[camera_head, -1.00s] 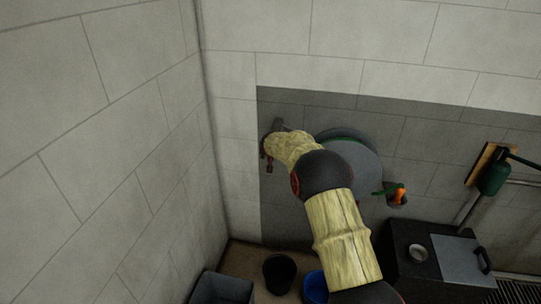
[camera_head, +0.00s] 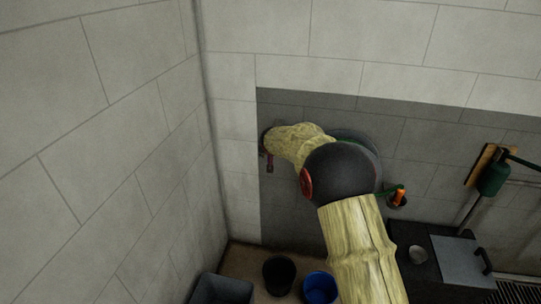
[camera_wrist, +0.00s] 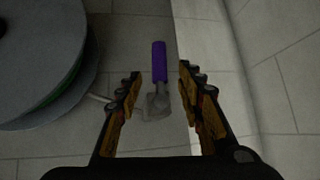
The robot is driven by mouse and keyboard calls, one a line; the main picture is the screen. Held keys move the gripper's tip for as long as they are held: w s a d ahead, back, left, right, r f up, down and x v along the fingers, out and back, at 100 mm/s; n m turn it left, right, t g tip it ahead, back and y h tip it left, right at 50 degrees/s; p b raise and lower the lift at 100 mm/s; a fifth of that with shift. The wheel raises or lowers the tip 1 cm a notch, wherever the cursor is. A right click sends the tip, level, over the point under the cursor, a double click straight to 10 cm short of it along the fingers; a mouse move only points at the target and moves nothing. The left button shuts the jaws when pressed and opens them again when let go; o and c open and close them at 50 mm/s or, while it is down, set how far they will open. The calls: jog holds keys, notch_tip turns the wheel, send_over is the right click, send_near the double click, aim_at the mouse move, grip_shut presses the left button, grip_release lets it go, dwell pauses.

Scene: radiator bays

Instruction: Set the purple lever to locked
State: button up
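The purple lever (camera_wrist: 159,62) shows in the wrist view, its purple grip pointing toward the top of the picture from a grey metal base (camera_wrist: 157,104). My gripper (camera_wrist: 160,72) is open, with one finger on each side of the lever and gaps between them and it. I cannot tell how far the fingers are from the lever in depth. In the head view my arm covers the lever, and the gripper is mostly hidden behind the forearm at the dark wall panel.
A grey hose reel disc (camera_wrist: 40,55) with a green hose is beside the lever. In the head view, an orange-handled fitting (camera_head: 398,197), a green cylinder (camera_head: 492,178) and a dark box (camera_head: 440,262) are to the right. A black bucket (camera_head: 279,274) and blue bucket (camera_head: 320,287) stand below.

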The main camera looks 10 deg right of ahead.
jog(key=shift+v, duration=1.7)
jog(key=s+d+f+n+g, duration=0.1)
jog(key=s+f+g, duration=0.15)
jog(key=s, duration=0.55)
jog(key=s+f+n+g, duration=0.1)
jog(key=s+f+g, duration=0.15)
jog(key=s, duration=0.55)
jog(key=s+a+r, duration=0.1)
jog(key=s+r, duration=0.3)
jog(key=s, duration=0.9)
jog(key=s+a+r+t+y, duration=0.1)
jog(key=s+r, duration=0.4)
jog(key=s, duration=0.9)
jog(key=s+a+r+n, duration=0.1)
jog(key=s+r, duration=0.4)
jog(key=s, duration=0.8)
jog(key=shift+s+a+y, duration=0.3)
jog(key=shift+s+y, duration=0.05)
jog(key=shift+y, duration=0.05)
